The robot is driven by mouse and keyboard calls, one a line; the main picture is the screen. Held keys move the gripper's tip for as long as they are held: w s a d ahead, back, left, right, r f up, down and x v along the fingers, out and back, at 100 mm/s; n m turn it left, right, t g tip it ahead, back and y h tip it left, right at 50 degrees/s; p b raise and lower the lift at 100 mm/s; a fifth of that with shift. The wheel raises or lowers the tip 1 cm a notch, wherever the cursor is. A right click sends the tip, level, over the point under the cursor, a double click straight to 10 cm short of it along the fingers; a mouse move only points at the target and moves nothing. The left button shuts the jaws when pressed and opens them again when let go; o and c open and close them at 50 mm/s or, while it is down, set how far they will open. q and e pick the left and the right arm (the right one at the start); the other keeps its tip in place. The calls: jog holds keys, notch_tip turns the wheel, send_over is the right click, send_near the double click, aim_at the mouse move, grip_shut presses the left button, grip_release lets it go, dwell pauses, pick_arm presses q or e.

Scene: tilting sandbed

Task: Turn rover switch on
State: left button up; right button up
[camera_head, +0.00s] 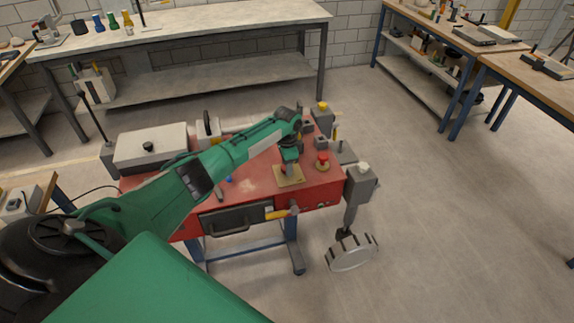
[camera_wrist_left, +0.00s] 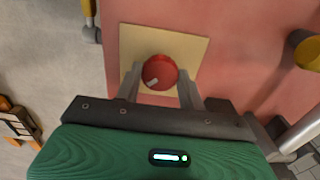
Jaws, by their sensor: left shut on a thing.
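In the wrist view a round red switch knob (camera_wrist_left: 160,71) with a small pale mark stands on this plate (camera_wrist_left: 194,45). My left gripper (camera_head: 289,167) reaches down over the plate. In the wrist view its fingers (camera_wrist_left: 158,80) are shut on the red knob, one on each side. The gripper largely hides the knob in the head view. My right gripper is not in view.
A red button (camera_head: 322,159) stands right of the plate on the rover. A white box (camera_head: 150,146) sits on the left. A grey bench (camera_head: 185,35) stands behind; floor on the right is open.

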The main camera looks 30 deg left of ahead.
pick_arm(q)
jog(key=o, duration=1)
jog(key=shift+c, duration=0.2)
notch_tip(320, 180, up, 14)
jog(key=b, duration=0.3)
jog(key=shift+f, duration=0.15)
